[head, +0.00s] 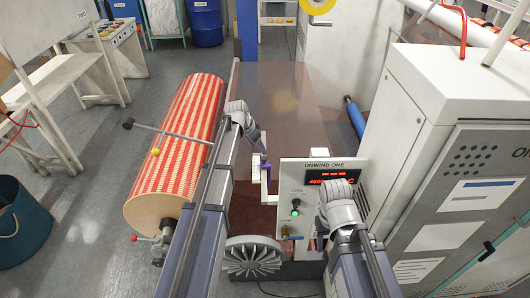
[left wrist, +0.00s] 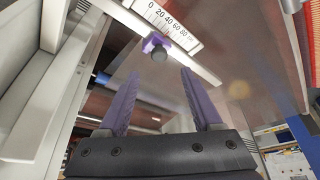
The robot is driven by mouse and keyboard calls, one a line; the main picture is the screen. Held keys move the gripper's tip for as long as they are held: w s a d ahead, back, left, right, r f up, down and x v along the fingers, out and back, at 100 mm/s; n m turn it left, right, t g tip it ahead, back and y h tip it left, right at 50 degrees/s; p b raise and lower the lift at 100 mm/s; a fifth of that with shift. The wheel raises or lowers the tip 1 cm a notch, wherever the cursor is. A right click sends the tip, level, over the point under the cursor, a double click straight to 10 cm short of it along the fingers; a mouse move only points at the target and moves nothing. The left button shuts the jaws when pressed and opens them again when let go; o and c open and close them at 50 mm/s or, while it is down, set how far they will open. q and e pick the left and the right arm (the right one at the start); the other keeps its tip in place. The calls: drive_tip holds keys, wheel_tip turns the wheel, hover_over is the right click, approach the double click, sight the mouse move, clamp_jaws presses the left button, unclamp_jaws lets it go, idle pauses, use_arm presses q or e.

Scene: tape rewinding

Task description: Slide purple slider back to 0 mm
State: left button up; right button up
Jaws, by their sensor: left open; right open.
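The purple slider (left wrist: 156,43) with a dark round knob sits on a pale rail (left wrist: 200,73) in the left wrist view. A white scale (left wrist: 172,24) marked 0 to 80 mm runs alongside. The slider is beside the scale's middle part, away from 0; the exact reading cannot be told. My left gripper (left wrist: 161,72) is open, its purple fingers pointing at the knob with a gap before it. In the head view the left gripper (head: 264,153) is by the white bracket (head: 263,176). My right gripper (head: 317,243) is in front of the control panel, its fingers mostly hidden.
The UNWIND ONE panel (head: 321,175) with a red display and a green button stands right of the left gripper. A red-striped roll (head: 182,135) lies to the left. A grey cabinet (head: 455,150) stands on the right. A grey finned disc (head: 253,256) is low in front.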

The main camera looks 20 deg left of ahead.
sight(264, 158)
use_arm(q)
drive_tip(key=b+x, duration=0.7)
drive_tip(key=x, duration=0.1)
drive_tip(key=shift+s, duration=0.1)
drive_tip(key=shift+r, duration=0.1)
clamp_jaws()
idle(0.4)
idle(1.0)
